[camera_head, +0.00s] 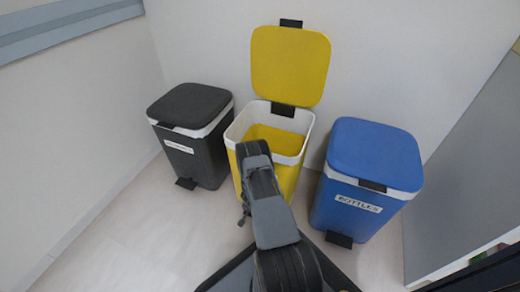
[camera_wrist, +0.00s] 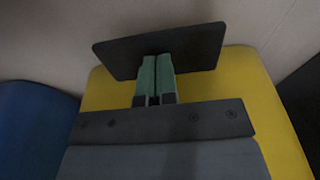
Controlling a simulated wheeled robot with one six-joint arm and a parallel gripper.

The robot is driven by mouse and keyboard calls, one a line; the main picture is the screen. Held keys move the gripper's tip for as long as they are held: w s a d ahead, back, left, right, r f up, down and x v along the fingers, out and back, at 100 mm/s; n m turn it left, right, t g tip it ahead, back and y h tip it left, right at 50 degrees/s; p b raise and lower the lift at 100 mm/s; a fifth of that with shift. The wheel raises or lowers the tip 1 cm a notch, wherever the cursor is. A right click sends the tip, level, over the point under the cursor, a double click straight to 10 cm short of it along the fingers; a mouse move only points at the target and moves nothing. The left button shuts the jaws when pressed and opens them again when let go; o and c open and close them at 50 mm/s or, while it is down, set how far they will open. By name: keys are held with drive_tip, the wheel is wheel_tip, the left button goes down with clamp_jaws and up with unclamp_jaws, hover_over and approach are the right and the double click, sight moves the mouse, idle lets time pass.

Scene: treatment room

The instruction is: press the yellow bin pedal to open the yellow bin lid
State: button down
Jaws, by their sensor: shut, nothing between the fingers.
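The yellow bin (camera_head: 290,176) stands between two other bins. Its yellow lid (camera_head: 290,62) is open, raised upright against the wall, and the white-rimmed inside shows. In the wrist view, the bin's yellow front (camera_wrist: 262,105) fills the middle and its dark pedal (camera_wrist: 200,48) is a flat plate near the top. My gripper (camera_wrist: 155,62) is shut and empty, with its greenish fingertips over the middle of the pedal. They look in contact with it. In the head view, my arm hides the pedal and the fingertips.
A black bin (camera_head: 200,150) stands on the left and a blue bin (camera_head: 365,190) labelled "BOTTLES" on the right, both with lids shut. A wall is close behind. A grey panel (camera_head: 460,190) stands at the right. Pale floor (camera_head: 135,235) is clear at the front left.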

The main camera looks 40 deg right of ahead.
drive_tip(key=shift+r, duration=0.15)
wheel_tip(320, 180, up, 9)
drive_tip(key=p, duration=0.7)
drive_tip(key=shift+p, duration=0.4)
drive_tip(key=shift+s, duration=0.1)
idle(0.4)
